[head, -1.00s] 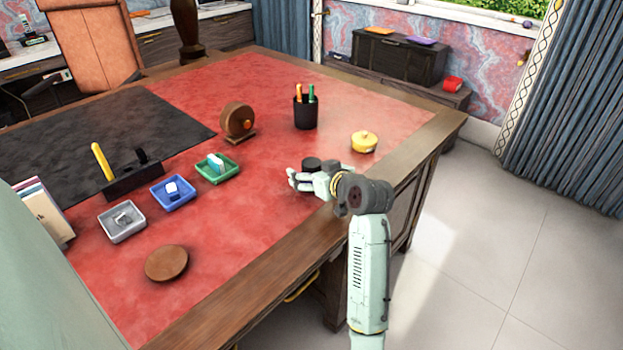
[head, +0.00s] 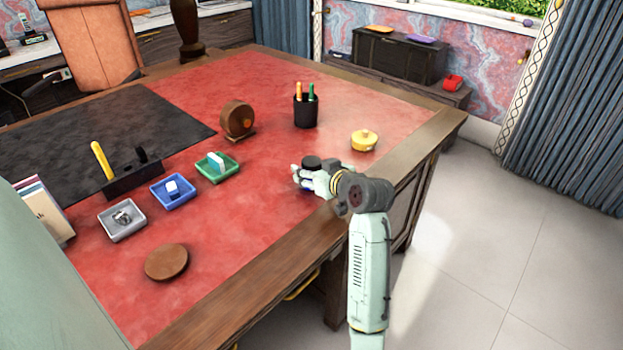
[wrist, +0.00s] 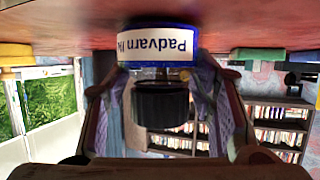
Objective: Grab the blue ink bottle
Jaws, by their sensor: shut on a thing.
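The blue ink bottle stands upright by its black cap (head: 312,162) in the head view, near the right edge of the red desk top. In the wrist view, which is upside down, the bottle (wrist: 160,45) shows a blue body, a white label reading "Padvarn In…" and a black cap. My gripper (head: 309,179) is shut on the bottle from its sides. In the wrist view my gripper's fingers (wrist: 163,85) flank the bottle left and right. The fingers hide most of the bottle in the head view. I cannot tell whether its base touches the desk.
A yellow lidded pot (head: 364,140) and a black pen cup (head: 306,111) stand behind my gripper. A green tray (head: 217,167), a blue tray (head: 172,191) and a grey tray (head: 122,220) lie to the left. A round brown coaster (head: 166,262) lies in front.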

